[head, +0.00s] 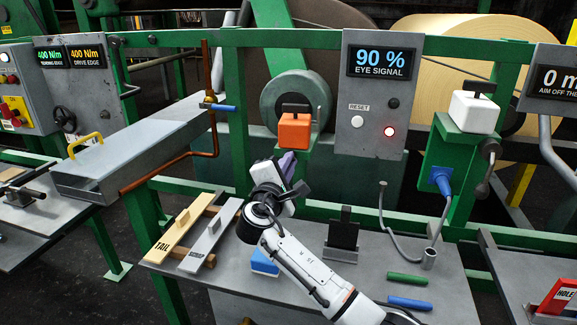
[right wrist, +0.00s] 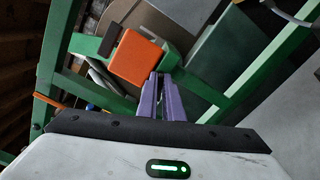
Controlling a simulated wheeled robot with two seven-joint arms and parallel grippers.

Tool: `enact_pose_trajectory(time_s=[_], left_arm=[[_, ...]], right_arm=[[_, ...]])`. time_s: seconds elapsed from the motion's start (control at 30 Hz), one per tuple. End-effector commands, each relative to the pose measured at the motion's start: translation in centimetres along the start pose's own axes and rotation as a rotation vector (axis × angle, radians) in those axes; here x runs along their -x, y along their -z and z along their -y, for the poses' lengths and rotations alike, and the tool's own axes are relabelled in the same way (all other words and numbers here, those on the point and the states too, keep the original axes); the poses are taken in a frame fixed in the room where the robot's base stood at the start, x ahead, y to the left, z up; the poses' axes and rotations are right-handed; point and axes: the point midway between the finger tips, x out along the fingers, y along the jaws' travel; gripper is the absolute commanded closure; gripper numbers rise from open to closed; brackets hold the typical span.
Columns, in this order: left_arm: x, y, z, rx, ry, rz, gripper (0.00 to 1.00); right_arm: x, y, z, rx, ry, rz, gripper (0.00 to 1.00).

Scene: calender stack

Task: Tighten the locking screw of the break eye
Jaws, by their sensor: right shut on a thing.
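The orange box (head: 295,133) with a black knob on top, which looks like the break eye, is mounted on the green frame beside the eye signal panel (head: 377,95). It also shows in the right wrist view (right wrist: 135,58). The panel reads 90 % and its red lamp is lit. My right gripper (head: 288,160) has its purple fingers just below the orange box. In the right wrist view the fingertips (right wrist: 160,78) are close together at its lower right corner. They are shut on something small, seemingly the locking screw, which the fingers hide. My left gripper is out of view.
A white box (head: 475,111) sits on a green bracket at the right. The grey bench (head: 345,285) below holds green (head: 407,280) and blue (head: 409,302) handles, a black stand (head: 343,232) and TAIL (head: 180,226) and SCRAP (head: 208,240) plates. Green rails cross behind my arm.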

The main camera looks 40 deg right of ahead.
Motion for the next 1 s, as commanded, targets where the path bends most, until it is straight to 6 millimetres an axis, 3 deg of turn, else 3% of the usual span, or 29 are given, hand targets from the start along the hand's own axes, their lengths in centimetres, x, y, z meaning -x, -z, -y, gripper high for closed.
enact_pose_trajectory(time_s=[0.37, 1.0], left_arm=[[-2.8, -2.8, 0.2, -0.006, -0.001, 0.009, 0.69], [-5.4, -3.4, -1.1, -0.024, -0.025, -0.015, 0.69]], right_arm=[[0.0, 0.2, 0.7, -0.332, 0.001, 0.002, 1.0], [0.0, 0.3, 0.7, -0.812, 0.002, 0.0, 1.0]])
